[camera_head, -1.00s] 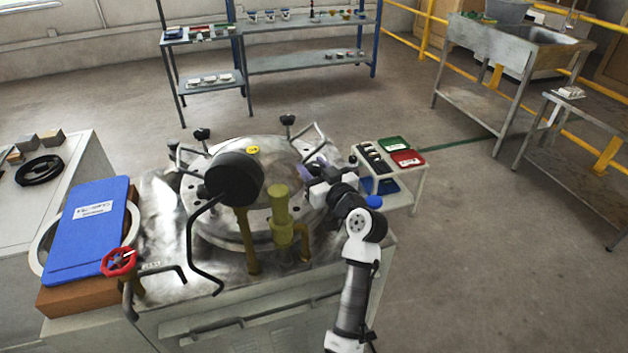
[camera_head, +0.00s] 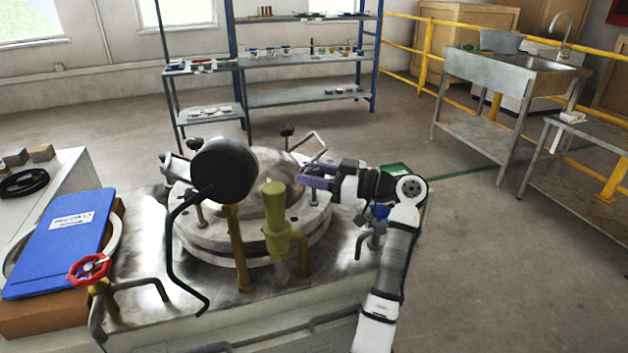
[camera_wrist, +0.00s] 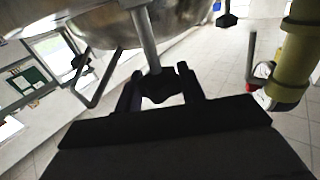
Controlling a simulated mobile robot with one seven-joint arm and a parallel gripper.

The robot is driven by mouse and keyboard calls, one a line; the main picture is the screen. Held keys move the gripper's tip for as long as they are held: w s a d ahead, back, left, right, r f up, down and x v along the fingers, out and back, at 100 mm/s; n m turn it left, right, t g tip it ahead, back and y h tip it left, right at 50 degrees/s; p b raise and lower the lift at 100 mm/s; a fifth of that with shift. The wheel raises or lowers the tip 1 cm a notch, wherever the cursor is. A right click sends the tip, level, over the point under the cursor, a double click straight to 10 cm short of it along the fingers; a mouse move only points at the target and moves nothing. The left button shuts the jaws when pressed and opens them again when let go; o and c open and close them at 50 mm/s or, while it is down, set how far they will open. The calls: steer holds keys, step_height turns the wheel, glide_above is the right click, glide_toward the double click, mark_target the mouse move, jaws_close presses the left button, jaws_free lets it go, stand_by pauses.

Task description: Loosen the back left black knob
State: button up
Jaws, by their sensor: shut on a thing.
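The round metal vessel (camera_head: 255,245) stands on the steel bench, with black knobs on rods around its lid. The back left black knob (camera_head: 194,143) and another at the back (camera_head: 287,130) stand clear of my gripper. My gripper (camera_head: 303,181) reaches in from the right at the vessel's right side, behind the yellow-green valve (camera_head: 276,225). In the wrist view, my gripper (camera_wrist: 160,90) is shut on a black knob (camera_wrist: 158,88) at the end of a grey rod. The head view does not show that knob clearly. Another black knob (camera_wrist: 228,20) is apart from the fingers.
A large black round head (camera_head: 222,168) on a bent rod stands in front of the vessel. A red handwheel valve (camera_head: 88,269) and a blue binder (camera_head: 62,245) are at the left. Shelves (camera_head: 310,97) stand farther back.

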steer(key=shift+g, duration=0.3)
steer(key=o, duration=1)
steer(key=shift+c, duration=0.2)
step_height(320, 180, up, 20)
